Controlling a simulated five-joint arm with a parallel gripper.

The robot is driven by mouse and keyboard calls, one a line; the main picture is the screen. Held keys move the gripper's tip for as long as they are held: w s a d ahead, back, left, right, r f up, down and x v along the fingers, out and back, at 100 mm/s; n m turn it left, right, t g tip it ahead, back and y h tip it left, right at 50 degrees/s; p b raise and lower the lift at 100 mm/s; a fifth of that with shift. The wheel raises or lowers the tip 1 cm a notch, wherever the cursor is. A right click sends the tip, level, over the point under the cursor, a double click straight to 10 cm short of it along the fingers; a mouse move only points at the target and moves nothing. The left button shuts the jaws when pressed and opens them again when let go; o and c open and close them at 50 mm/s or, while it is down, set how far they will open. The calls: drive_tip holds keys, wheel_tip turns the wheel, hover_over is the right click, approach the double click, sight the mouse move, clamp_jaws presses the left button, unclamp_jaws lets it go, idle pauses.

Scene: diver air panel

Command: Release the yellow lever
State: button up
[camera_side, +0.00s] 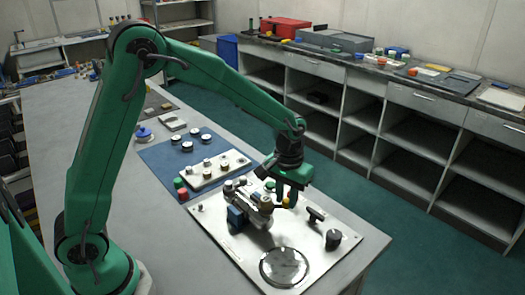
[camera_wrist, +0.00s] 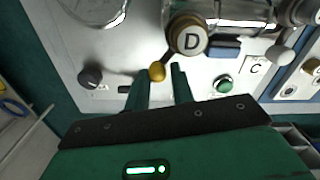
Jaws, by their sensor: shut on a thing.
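The yellow lever (camera_wrist: 157,71) is a small ball knob on a dark stem, beside the round valve marked D (camera_wrist: 189,36) in the wrist view. My green gripper (camera_wrist: 161,84) has its two fingers on either side of the yellow knob, shut on it. In the side view my gripper (camera_side: 286,196) reaches down to the white panel (camera_side: 220,240), at the right of the valve assembly (camera_side: 250,208). The fingers partly hide the lever there.
A black knob (camera_wrist: 90,76) and a green button (camera_wrist: 222,84) flank my fingers in the wrist view. A round gauge (camera_side: 285,266) lies at the panel's front. A smaller white panel (camera_side: 215,172) with several knobs stands behind on a blue mat (camera_side: 160,160).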

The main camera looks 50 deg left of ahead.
drive_tip(key=m, duration=0.1)
drive_tip(key=s+d+m, duration=0.1)
drive_tip(key=m, duration=0.2)
drive_tip(key=shift+s+d, duration=0.15)
drive_tip(key=shift+d, duration=0.15)
drive_tip(key=shift+s+d+m, duration=0.15)
drive_tip(key=shift+s+m, duration=0.15)
drive_tip(key=shift+m, duration=0.5)
clamp_jaws()
drive_tip(key=shift+s, duration=0.15)
drive_tip(key=o, duration=0.9)
unclamp_jaws()
drive_tip(key=shift+s, duration=0.1)
